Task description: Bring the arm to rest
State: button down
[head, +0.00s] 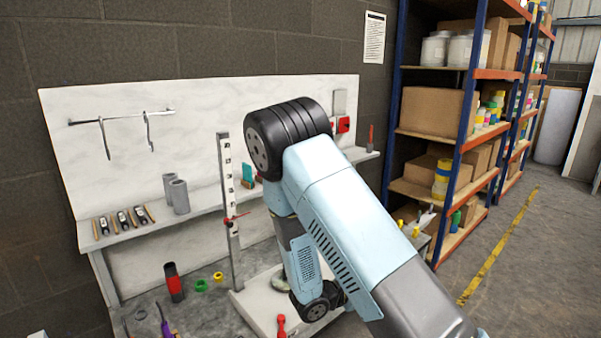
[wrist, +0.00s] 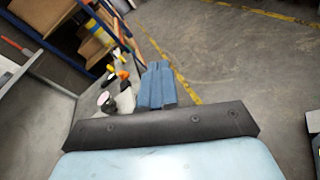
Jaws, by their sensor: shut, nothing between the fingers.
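My arm (head: 345,220) reaches up from the lower right in the head view, bends at a black joint, and its far part hangs down in front of the bench. My gripper (wrist: 156,68) shows in the wrist view as two blue fingers side by side, beyond a black bar. The fingers are together with nothing seen between them. In the wrist view they point out over the grey floor, beside the bench edge. In the head view the fingers are hidden behind my arm.
A workbench (head: 200,215) with a white back panel stands against the wall, with several tools and cups on it. An upright measuring post (head: 228,190) stands close left of my arm. Loaded shelves (head: 455,150) stand at the right. The floor (head: 530,265) by the yellow line is clear.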

jog(key=s+d+r+m+g+y, duration=0.35)
jog(key=s+r+m, duration=0.2)
jog(key=r, duration=0.35)
jog(key=s+d+r+m+g+y, duration=0.2)
jog(key=s+d+r+m+g, duration=0.15)
jog(key=s+r+m, duration=0.35)
jog(key=s+a+r+m+t+y, duration=0.2)
jog(key=s+r, duration=0.4)
jog(key=r, duration=0.3)
jog(key=s+a+r+m+t+y, duration=0.1)
jog(key=s+r+m+t+y, duration=0.2)
jog(key=s+r+y, duration=0.3)
notch_tip(320, 180, up, 3)
jog(key=shift+s+a+m+t+y, duration=0.15)
jog(key=shift+a+m+t+y, duration=0.15)
jog(key=shift+a+m+y, duration=0.25)
